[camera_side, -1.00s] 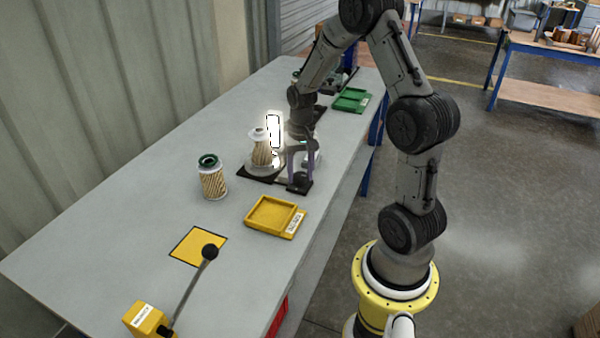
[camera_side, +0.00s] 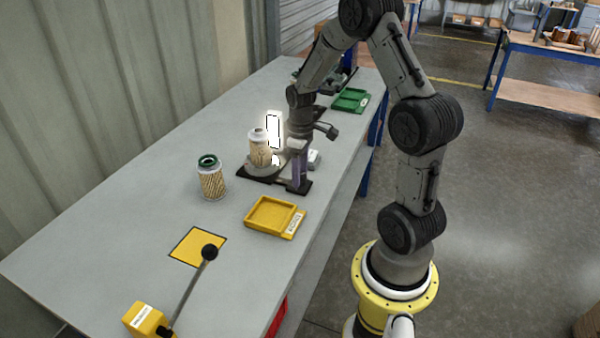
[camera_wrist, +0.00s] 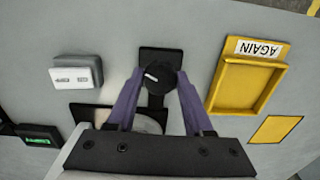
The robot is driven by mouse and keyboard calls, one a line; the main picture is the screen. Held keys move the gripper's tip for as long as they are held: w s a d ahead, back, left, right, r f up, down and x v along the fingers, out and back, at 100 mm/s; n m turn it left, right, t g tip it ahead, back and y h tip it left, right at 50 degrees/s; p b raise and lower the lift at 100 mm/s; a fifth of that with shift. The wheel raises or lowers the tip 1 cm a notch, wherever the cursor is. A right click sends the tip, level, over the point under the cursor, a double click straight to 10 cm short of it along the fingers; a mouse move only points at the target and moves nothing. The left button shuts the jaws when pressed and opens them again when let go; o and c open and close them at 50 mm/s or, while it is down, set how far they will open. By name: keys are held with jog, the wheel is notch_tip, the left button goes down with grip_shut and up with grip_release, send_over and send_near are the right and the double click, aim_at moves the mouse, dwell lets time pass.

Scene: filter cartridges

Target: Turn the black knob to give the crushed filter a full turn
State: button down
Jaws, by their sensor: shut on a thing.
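The black knob (camera_wrist: 158,80), with a white mark on top, sits between the purple fingers of my gripper (camera_wrist: 158,90) in the wrist view. My gripper (camera_side: 299,176) is shut on it at the front right of the turntable base. In the side view the fingers hide the knob. The crushed filter (camera_side: 259,148), cream with a white top, stands upright on the round turntable (camera_side: 262,170). In the wrist view only part of the turntable (camera_wrist: 140,122) shows, behind my gripper.
A lit white panel (camera_side: 274,130) stands behind the filter. A second filter with a green top (camera_side: 211,182) stands to the left. A yellow tray (camera_side: 272,216) labelled AGAIN, a yellow square (camera_side: 190,248) and a ball-topped lever (camera_side: 191,290) are nearer. A green tray (camera_side: 350,99) is farther back.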

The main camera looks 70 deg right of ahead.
jog(key=n, duration=0.5)
jog(key=shift+r, duration=0.15)
jog(key=shift+n, duration=0.3)
dwell(0.3)
jog(key=shift+c, duration=1.4)
grip_release()
notch_tip(320, 180, up, 14)
jog(key=shift+d, duration=0.15)
jog(key=shift+w+f, duration=0.1)
jog(key=shift+f, duration=0.1)
